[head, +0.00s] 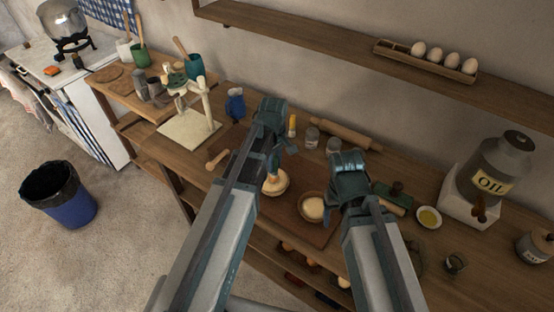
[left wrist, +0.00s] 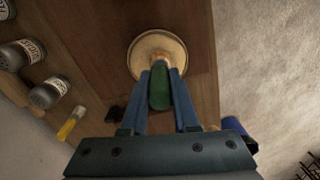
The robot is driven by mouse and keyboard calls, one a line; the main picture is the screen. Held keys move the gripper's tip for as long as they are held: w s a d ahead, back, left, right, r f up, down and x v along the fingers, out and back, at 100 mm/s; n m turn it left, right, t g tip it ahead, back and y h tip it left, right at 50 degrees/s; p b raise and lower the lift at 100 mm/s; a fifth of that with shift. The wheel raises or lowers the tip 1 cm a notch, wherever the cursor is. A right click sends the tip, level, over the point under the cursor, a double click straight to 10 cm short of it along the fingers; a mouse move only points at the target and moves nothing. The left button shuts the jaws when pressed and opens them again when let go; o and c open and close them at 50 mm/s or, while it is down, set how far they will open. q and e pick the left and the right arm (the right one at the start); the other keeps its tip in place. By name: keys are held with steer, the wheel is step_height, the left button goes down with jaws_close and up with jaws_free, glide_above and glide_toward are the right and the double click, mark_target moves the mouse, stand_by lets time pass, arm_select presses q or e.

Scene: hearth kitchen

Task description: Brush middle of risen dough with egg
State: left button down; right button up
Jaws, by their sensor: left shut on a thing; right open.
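My left gripper (head: 276,158) is shut on a brush with a green handle (left wrist: 158,92). The brush points down at a round bowl (left wrist: 133,58), which also shows in the head view (head: 286,190). Pale dough (head: 271,184) shows in this bowl. I cannot tell whether the bristles touch it. A second bowl (head: 302,213) with a smooth pale dough ball (head: 313,207) stands to its right. My right gripper (head: 349,186) is open, close to the right of the second bowl; its fingers are mostly hidden. A small dish (head: 429,227) with yellow liquid (head: 429,217) stands further right.
A blue mug (head: 235,105) and a cream stand (head: 190,112) are at left. A large oil can (head: 494,168) stands right. An egg rack (head: 425,62) sits on the shelf above.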

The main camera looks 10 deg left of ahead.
arm_select(q)
steer(key=shift+s+a, duration=0.1)
steer(key=shift+s, duration=0.3)
steer(key=shift+f, duration=0.1)
steer(key=shift+w, duration=0.1)
steer(key=shift+w+d, duration=0.25)
steer(key=shift+w, duration=0.55)
steer(key=shift+w+d, duration=0.2)
steer(key=shift+w, duration=0.6)
steer(key=shift+a, duration=0.15)
steer(key=shift+w+a+f, duration=0.1)
steer(key=shift+w+a, duration=0.15)
steer(key=shift+a, duration=0.7)
steer(key=shift+s+a, duration=0.2)
steer(key=shift+s, duration=0.65)
steer(key=shift+s+a, duration=0.2)
steer(key=shift+s, duration=0.6)
steer(key=shift+f+b, duration=0.15)
steer(key=shift+b, duration=0.2)
